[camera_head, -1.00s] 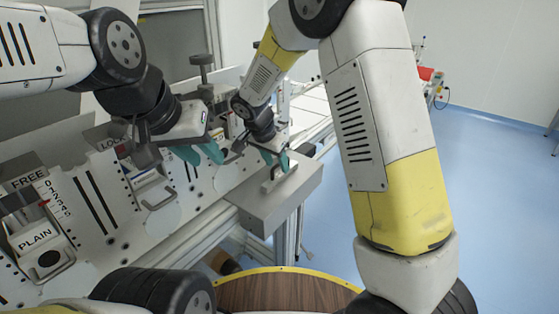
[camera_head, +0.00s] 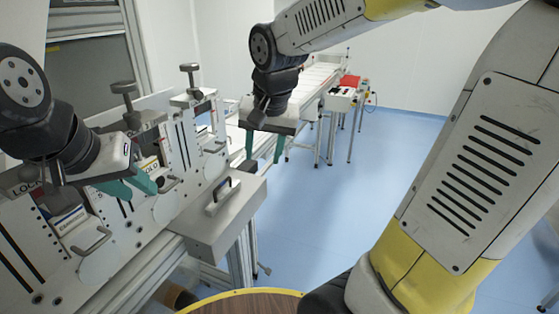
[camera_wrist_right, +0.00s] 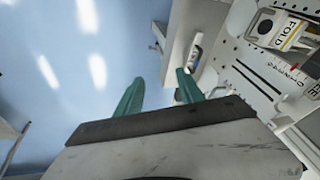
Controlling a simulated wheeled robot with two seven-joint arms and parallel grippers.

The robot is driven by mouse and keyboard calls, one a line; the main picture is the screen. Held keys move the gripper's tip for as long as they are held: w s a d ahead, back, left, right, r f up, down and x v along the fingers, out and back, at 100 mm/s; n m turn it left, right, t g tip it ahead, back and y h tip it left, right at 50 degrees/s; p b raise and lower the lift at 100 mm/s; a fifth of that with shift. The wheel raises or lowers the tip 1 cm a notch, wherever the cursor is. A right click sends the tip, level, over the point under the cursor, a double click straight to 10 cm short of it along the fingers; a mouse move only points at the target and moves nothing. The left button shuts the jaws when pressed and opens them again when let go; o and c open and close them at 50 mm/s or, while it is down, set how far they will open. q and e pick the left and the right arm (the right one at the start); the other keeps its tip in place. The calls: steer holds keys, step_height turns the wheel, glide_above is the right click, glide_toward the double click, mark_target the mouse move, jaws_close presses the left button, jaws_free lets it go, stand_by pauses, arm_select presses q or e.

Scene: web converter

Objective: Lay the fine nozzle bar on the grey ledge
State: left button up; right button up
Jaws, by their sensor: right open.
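A small pale bar with a dark handle (camera_head: 222,192) lies on top of the grey ledge (camera_head: 240,207) in the head view. I take it for the fine nozzle bar, but no marking on it can be read. It also shows in the right wrist view (camera_wrist_right: 195,54), beyond my fingers. My right gripper (camera_head: 263,161) is open and empty, above and to the right of the bar, clear of it. My left gripper (camera_head: 143,193) has its teal fingers apart, with nothing seen between them, in front of the machine panel.
The white machine panel (camera_head: 140,232) with slots, handles and labelled blocks runs along the left. A conveyor (camera_head: 312,82) with a red-topped box (camera_head: 350,81) stands behind. Blue floor (camera_head: 330,190) is open to the right of the ledge. A wooden round top (camera_head: 250,304) is at the bottom.

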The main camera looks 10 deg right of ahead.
steer(key=s+d+r+n+t+y, duration=0.1)
steer(key=s+d+r+n+t, duration=0.1)
steer(key=s, duration=0.9)
steer(key=shift+d+n, duration=0.9)
steer(key=shift+d, duration=0.15)
steer(key=shift+s, duration=0.1)
